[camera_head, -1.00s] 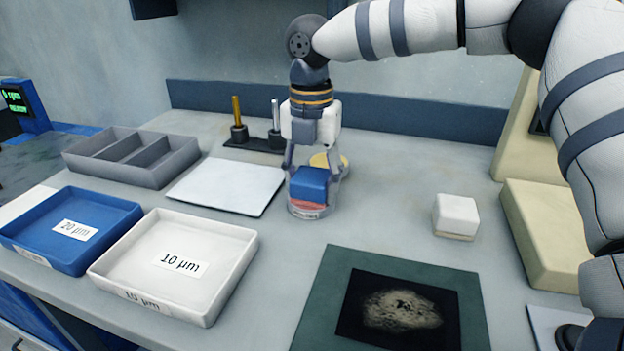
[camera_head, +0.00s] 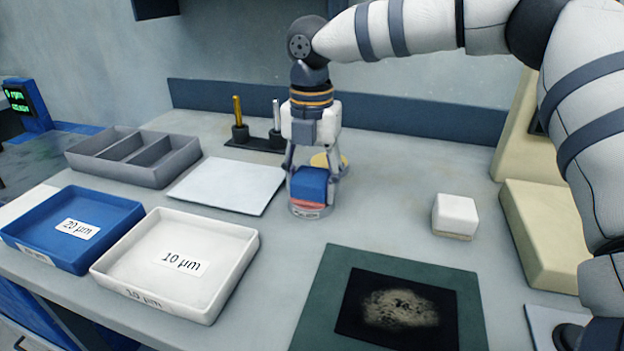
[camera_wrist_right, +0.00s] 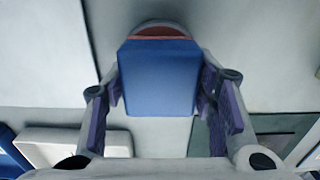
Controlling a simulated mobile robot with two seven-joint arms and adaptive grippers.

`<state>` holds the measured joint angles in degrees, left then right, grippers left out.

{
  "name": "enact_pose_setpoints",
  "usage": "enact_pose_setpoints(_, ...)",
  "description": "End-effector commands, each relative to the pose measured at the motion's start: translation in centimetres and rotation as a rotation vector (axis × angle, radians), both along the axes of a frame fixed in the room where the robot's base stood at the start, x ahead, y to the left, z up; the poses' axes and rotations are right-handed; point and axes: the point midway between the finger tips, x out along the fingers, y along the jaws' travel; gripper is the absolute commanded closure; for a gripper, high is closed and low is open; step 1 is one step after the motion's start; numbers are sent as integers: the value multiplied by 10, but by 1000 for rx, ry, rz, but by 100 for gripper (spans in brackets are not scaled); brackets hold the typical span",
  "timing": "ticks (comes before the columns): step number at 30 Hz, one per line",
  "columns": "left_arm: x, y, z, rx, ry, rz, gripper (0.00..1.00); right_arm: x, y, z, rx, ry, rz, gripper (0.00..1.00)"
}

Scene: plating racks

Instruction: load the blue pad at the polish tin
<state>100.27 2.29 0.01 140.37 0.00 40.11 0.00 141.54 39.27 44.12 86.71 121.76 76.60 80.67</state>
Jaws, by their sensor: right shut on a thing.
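The blue pad (camera_head: 309,185) is a small blue block, upright between the fingers of my right gripper (camera_head: 310,172). The right gripper points straight down and is shut on the pad; the wrist view shows the pad (camera_wrist_right: 158,78) between its two fingers. The polish tin (camera_head: 308,211) is a low round tin with reddish polish, directly under the pad. The pad's lower face is at the tin's opening; whether it presses on the polish I cannot tell. A round yellow lid or disc (camera_head: 322,160) lies partly hidden behind the gripper. My left gripper is not in view.
A white pad (camera_head: 455,215) stands to the right. A dark plate (camera_head: 347,320) lies on a green mat (camera_head: 312,310) in front. The white 10 µm tray (camera_head: 240,262), blue 20 µm tray (camera_head: 128,222), white board (camera_head: 215,187) and grey divided tray (camera_head: 180,172) are left. Two posts (camera_head: 240,130) stand behind.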

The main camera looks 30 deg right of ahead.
Motion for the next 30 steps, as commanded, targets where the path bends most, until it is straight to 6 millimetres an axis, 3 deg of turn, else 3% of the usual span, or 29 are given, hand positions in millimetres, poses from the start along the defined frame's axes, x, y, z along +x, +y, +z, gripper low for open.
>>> enact_pose_setpoints(2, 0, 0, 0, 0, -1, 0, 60, -1, 0, 0, -1, 4, 0, 71)
enact_pose_setpoints(21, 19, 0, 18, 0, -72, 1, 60, 0, 0, 66, -1, -2, -1, 71)
enact_pose_setpoints(30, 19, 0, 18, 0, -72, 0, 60, 0, 0, 70, 0, 1, 0, 71)
